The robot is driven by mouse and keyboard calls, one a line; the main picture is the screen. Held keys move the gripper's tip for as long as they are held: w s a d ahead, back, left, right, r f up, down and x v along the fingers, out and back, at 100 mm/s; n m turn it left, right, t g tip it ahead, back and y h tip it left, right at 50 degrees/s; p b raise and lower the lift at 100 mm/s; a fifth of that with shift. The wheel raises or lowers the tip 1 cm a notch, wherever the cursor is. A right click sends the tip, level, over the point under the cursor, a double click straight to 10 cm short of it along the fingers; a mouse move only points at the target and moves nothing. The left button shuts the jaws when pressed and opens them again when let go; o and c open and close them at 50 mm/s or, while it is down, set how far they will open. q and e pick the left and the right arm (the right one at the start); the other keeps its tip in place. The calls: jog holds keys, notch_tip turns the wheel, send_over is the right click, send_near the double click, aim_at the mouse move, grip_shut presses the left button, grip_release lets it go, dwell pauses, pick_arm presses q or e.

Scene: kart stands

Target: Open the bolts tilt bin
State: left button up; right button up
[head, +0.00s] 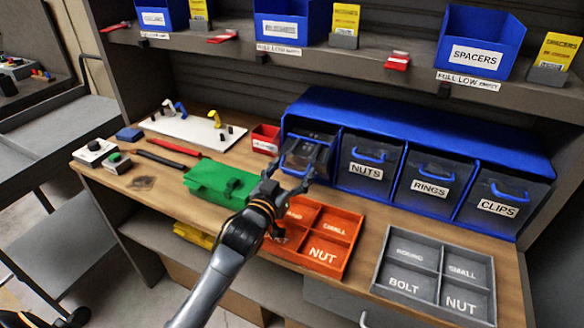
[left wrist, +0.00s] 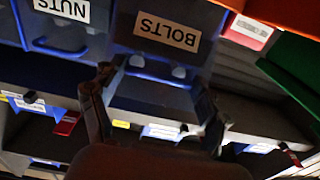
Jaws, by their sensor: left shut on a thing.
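The bolts tilt bin (head: 308,139) is the leftmost of the dark-fronted bins in the blue rack on the workbench. Its front seems to lean out from the row, but my gripper hides part of it. In the left wrist view the BOLTS label (left wrist: 166,32) appears upside down, with the blue handle (left wrist: 158,77) beside it. My left gripper (head: 290,178) reaches the front of this bin. Its fingers (left wrist: 155,84) lie on both sides of the handle, shut on it. My right gripper is not in view.
The NUTS (head: 368,165), RINGS (head: 430,180) and CLIPS bins (head: 500,200) stand to the right. An orange tray (head: 348,222), a green box (head: 205,177) and a grey tray (head: 432,299) lie in front. A shelf (head: 400,72) with blue bins runs above.

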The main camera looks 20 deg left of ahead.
pick_arm(q)
jog(key=shift+d+f, duration=0.1)
jog(key=shift+f, duration=0.5)
jog(key=o, duration=1.4)
jog(key=shift+o, duration=1.3)
jog(key=shift+w, duration=0.2)
jog(key=shift+r, duration=0.25)
notch_tip(320, 180, up, 10)
jog(key=shift+f, duration=0.15)
jog(key=shift+c, duration=0.6)
